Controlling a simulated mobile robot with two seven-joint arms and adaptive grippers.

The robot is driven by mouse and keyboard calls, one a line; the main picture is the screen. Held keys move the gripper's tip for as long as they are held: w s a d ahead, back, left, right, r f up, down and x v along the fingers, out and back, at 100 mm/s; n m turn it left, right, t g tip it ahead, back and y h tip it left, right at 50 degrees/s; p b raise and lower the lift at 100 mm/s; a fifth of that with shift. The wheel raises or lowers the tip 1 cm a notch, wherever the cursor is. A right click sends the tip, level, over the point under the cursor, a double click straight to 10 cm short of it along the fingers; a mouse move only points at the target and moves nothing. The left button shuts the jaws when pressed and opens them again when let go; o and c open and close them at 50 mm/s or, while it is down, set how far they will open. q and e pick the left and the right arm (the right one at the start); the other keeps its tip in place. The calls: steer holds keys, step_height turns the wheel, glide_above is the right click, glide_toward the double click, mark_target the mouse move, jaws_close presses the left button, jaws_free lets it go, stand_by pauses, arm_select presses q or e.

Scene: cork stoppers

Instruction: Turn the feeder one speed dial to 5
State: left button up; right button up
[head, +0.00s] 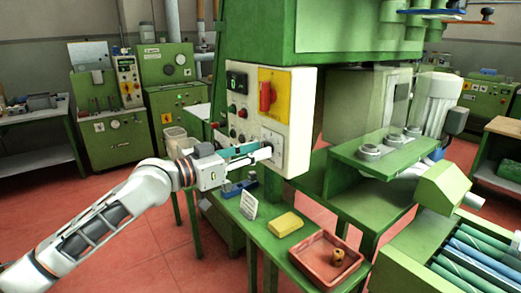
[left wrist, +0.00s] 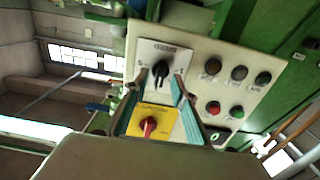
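The machine's control panel (head: 299,100) is pale and upright. A black dial on a light square plate (head: 277,140) sits low on its right side; I take it for the speed dial. In the left wrist view the black dial (left wrist: 160,69) shows whole, but its label and scale are too small to read. My left gripper (head: 265,152) is at the dial. In the wrist view its two teal fingers (left wrist: 160,78) are apart, one on each side of the knob, with visible gaps; contact cannot be told. My right gripper is not in view.
A red rotary switch on a yellow plate (head: 265,97), a small display (head: 237,81) and several buttons (left wrist: 238,73) share the panel. Below are a green table with a red tray (head: 299,259), a yellow block (head: 285,224) and a small sign (head: 249,205).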

arm_select(q)
steer(key=shift+x, duration=0.85)
jaws_close()
